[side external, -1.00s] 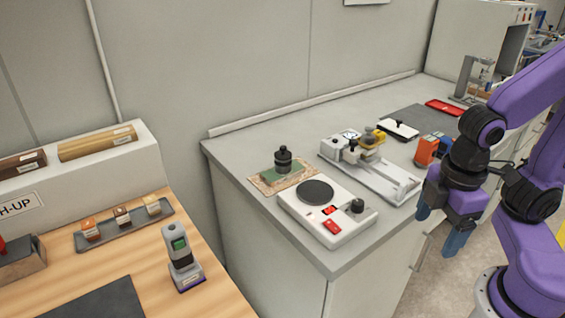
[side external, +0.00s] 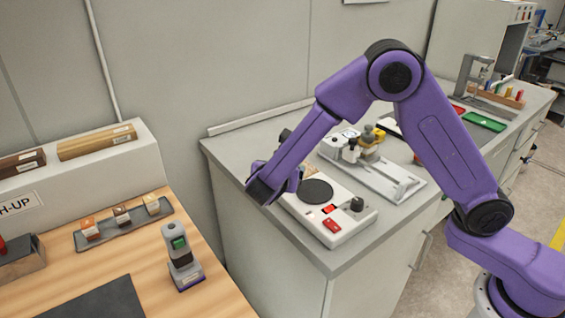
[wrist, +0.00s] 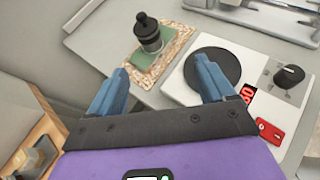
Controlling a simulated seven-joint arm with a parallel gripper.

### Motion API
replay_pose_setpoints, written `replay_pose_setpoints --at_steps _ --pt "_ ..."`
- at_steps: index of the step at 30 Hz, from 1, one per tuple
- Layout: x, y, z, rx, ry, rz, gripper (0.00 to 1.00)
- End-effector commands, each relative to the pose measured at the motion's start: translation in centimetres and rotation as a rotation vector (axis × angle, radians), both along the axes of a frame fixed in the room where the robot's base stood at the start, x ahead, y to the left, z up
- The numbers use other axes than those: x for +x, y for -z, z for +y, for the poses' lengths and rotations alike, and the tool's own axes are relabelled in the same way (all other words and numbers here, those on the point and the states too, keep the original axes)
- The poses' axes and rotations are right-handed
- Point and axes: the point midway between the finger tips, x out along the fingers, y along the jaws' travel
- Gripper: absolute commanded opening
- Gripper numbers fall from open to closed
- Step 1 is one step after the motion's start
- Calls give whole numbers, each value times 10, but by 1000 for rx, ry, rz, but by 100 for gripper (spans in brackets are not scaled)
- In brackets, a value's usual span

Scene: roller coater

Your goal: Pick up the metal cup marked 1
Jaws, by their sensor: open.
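I cannot make out a cup marked 1. Small metal and yellow-topped pieces (side external: 369,148) stand on the white rail fixture (side external: 395,185) behind the device, but no mark on them is readable.
A black knobbed weight (wrist: 149,34) stands on a green pad (wrist: 145,56) over a speckled mat ahead of the gripper. A wooden bench (side external: 215,290) at left holds a grey handheld-like device (side external: 181,257) and a tray of small blocks (side external: 125,222). A green tray (side external: 483,121) lies at far right.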

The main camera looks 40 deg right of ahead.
Motion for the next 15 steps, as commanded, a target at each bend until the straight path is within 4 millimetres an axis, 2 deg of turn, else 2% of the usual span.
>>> replay_pose_setpoints --at_steps 3,7,15 --pt "14 5 8 -70 -43 -1 82" --pt "22 8 7 -98 -60 -1 82" --pt "51 25 -23 -99 -57 0 82"
